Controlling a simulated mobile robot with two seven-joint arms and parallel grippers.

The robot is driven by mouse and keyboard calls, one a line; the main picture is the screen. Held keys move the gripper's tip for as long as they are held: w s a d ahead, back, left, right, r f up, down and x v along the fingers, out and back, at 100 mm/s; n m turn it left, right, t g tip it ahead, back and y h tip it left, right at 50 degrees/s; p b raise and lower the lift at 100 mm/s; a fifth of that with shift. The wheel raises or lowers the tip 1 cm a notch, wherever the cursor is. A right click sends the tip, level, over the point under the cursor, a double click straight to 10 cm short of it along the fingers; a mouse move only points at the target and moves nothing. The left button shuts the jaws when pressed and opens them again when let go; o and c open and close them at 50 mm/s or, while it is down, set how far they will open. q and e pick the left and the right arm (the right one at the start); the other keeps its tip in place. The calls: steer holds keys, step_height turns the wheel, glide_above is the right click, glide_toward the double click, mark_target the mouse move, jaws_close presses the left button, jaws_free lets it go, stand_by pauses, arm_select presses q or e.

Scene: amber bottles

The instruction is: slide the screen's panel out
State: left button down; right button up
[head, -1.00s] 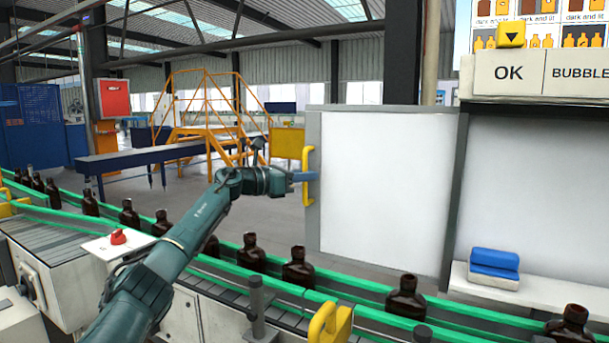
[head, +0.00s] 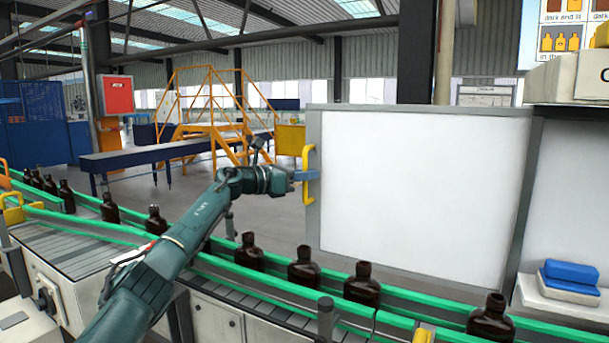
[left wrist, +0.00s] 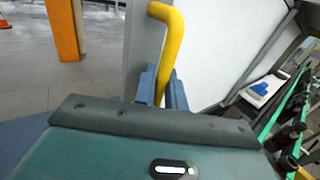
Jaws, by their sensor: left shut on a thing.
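The screen's panel (head: 425,190) is a white sheet in a grey frame, standing upright behind the conveyor in the head view. A yellow handle (head: 306,160) is fixed on its left edge. My left gripper (head: 308,175) is shut on this handle, its blue fingers on both sides of the bar. In the left wrist view the handle (left wrist: 172,45) rises from between the blue fingers (left wrist: 163,88), and the panel (left wrist: 225,45) lies to the right of it. The lower part of the handle is hidden there by the gripper. My right gripper is not in view.
Brown bottles (head: 304,268) stand in a row on the conveyor with green rails (head: 420,318) in front of the panel. A blue and white block (head: 570,278) lies on a white ledge at the right. Open floor (head: 265,220) lies left of the panel.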

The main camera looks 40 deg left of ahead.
arm_select(q)
steer(key=shift+a+r, duration=0.2)
steer(key=shift+a, duration=0.1)
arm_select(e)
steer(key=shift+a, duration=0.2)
arm_select(q)
steer(key=c, duration=1.8)
jaws_free()
steer(key=shift+f, duration=0.1)
